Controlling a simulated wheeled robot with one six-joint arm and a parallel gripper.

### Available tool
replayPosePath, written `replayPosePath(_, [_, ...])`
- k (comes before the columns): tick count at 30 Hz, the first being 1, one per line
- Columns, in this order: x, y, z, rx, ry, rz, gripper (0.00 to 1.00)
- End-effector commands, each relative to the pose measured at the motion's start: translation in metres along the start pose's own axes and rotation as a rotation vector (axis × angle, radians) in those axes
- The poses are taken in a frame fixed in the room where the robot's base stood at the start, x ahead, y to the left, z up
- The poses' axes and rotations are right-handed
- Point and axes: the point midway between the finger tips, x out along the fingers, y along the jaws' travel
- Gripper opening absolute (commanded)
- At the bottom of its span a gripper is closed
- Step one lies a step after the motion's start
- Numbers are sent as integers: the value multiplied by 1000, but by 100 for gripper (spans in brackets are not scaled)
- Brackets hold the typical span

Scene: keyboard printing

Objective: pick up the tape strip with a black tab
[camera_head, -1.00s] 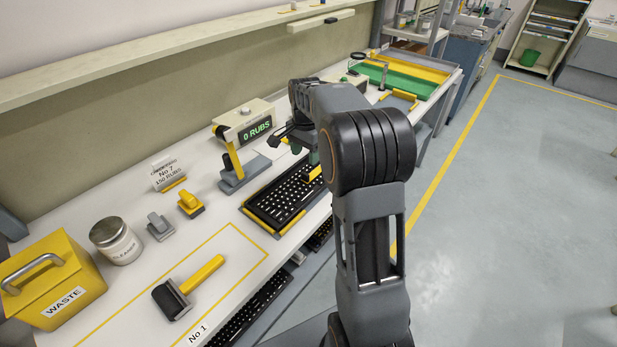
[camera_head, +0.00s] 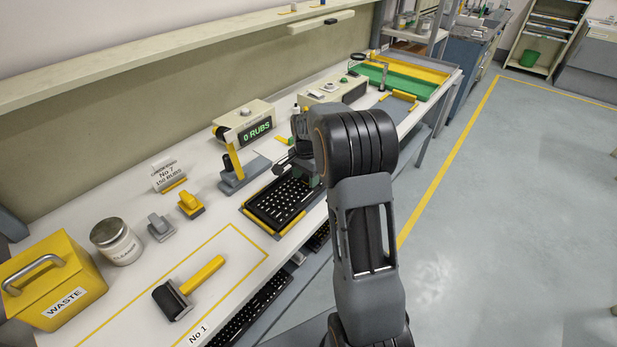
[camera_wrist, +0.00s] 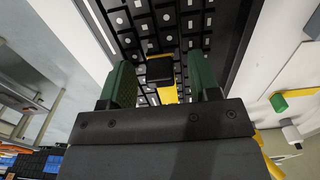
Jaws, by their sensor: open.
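The tape strip's black tab (camera_wrist: 160,69) shows in the wrist view, with its yellow strip (camera_wrist: 167,93) running below it. It lies over the keyboard (camera_wrist: 131,41), whose black keys carry white marks. My gripper (camera_wrist: 160,78) is open, with one green finger pad on each side of the tab and a gap to each. The lower part of the strip is hidden behind the gripper body. In the head view the keyboard (camera_head: 281,203) sits in its yellow-edged holder, and my gripper (camera_head: 300,168) is over its far end, hiding the strip.
Beside the keyboard in the wrist view lie a green-tabbed piece (camera_wrist: 279,102) and a white-tabbed piece (camera_wrist: 291,132). The rub counter (camera_head: 245,120) stands behind the keyboard. A roller (camera_head: 187,288), jar (camera_head: 116,241) and waste box (camera_head: 53,280) are at left.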

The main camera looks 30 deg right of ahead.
Motion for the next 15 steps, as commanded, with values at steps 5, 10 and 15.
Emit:
replayPosePath(5, [0, 0, 0, 0, 0, 0, 55])
replayPosePath(10, [0, 0, 0, 0, 0, 0, 39])
replayPosePath(15, [0, 0, 0, 0, 0, 0, 23])
